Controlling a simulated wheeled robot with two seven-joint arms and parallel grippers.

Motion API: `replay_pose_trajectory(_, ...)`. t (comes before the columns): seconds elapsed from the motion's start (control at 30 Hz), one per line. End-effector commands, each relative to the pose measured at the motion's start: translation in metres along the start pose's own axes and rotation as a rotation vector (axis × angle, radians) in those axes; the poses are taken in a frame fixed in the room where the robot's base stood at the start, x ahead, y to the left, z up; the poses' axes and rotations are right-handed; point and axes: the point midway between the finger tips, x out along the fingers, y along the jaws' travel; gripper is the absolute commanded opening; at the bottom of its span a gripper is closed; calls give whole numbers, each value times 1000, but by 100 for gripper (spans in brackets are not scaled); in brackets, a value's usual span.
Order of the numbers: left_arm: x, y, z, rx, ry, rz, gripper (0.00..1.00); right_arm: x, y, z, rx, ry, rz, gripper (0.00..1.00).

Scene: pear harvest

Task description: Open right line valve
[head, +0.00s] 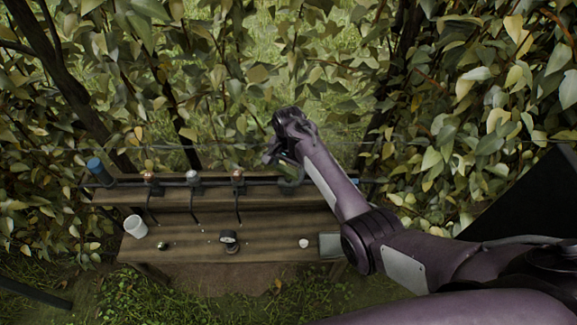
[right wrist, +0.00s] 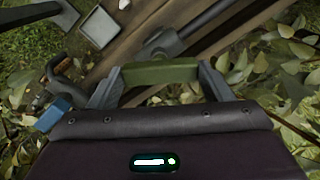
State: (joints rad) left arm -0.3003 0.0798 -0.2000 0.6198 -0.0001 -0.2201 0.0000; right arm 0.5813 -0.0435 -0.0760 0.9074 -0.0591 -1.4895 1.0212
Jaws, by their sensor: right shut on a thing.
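My right gripper (head: 272,155) reaches over the right end of the dark pipe line (head: 215,181) on the raised shelf. In the right wrist view, its two fingers (right wrist: 160,83) are shut on a green valve handle (right wrist: 160,71), one finger at each end. The handle lies across the picture, beside the dark pipe (right wrist: 205,28). In the head view the gripper and forearm partly cover this valve, so its turn angle cannot be told. My left gripper is not in view.
Several small fittings, one orange-topped (head: 237,176), line the shelf, with a blue cylinder (head: 98,168) at the left end. The wooden bench (head: 190,246) below holds a white cup (head: 135,226), a gauge (head: 229,237) and a grey tray (head: 330,245). Leafy branches surround the arm.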

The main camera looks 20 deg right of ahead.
Motion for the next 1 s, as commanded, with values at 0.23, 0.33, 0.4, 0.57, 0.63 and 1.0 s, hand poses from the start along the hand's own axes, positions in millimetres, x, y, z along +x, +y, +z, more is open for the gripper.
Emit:
replay_pose_trajectory(0.23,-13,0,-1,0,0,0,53,-3,0,0,-155,-1,2,50)
replay_pose_trajectory(0.33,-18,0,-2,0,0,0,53,-3,0,0,-234,-1,2,50)
replay_pose_trajectory(0.4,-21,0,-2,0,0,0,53,-3,0,0,-290,0,1,50)
replay_pose_trajectory(0.57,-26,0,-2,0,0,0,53,-2,0,-1,-408,0,1,50)
replay_pose_trajectory(0.63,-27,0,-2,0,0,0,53,-2,0,0,-453,0,1,50)
replay_pose_trajectory(1.0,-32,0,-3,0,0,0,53,-1,0,0,-594,-1,1,50)
